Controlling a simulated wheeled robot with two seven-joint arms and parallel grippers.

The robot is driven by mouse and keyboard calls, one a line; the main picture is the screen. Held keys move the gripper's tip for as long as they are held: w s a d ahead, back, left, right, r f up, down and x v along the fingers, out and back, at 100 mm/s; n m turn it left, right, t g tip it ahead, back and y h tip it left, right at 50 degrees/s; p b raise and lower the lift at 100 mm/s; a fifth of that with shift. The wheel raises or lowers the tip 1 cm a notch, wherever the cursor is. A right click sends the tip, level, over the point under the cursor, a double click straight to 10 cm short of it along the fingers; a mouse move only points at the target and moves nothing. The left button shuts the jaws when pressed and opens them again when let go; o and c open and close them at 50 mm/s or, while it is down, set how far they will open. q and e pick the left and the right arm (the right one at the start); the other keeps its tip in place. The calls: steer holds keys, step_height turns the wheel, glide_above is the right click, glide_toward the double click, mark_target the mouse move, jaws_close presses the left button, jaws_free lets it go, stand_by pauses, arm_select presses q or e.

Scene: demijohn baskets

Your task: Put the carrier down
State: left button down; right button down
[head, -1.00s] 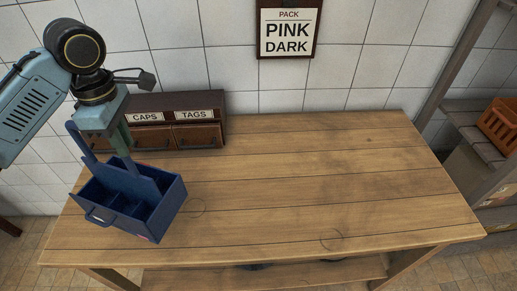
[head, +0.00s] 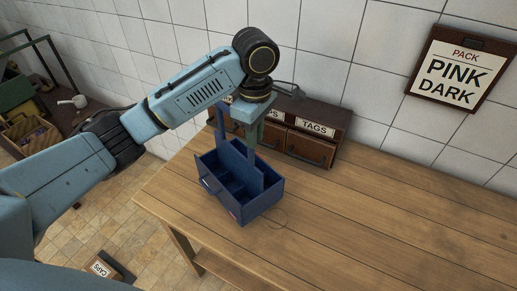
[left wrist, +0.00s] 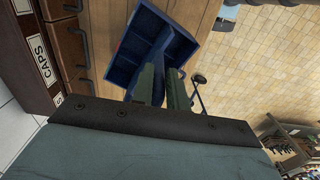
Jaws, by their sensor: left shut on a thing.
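The carrier (head: 262,203) is a blue open box with dividers and a tall central handle board. It is at the left end of the wooden table (head: 370,225), upright. It looks empty. My left gripper (head: 252,140) is above it, shut on the handle, with the green fingers pointing down. The left wrist view shows the fingers (left wrist: 164,88) either side of the handle and the carrier (left wrist: 188,48) beyond them. I cannot tell whether the carrier's bottom touches the tabletop. My right gripper is not in view.
A dark drawer unit (head: 325,125) stands behind the carrier against the tiled wall; a label reads TAGS. A sign (head: 460,68) reads PACK PINK DARK. The tabletop to the right is clear.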

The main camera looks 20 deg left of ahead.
arm_select(q)
steer(key=shift+f, duration=2.05)
steer(key=c, duration=1.4)
jaws_free()
steer(key=shift+o, duration=0.2)
steer(key=shift+r, duration=0.15)
step_height(320, 180, up, 12)
steer(key=p, duration=0.2)
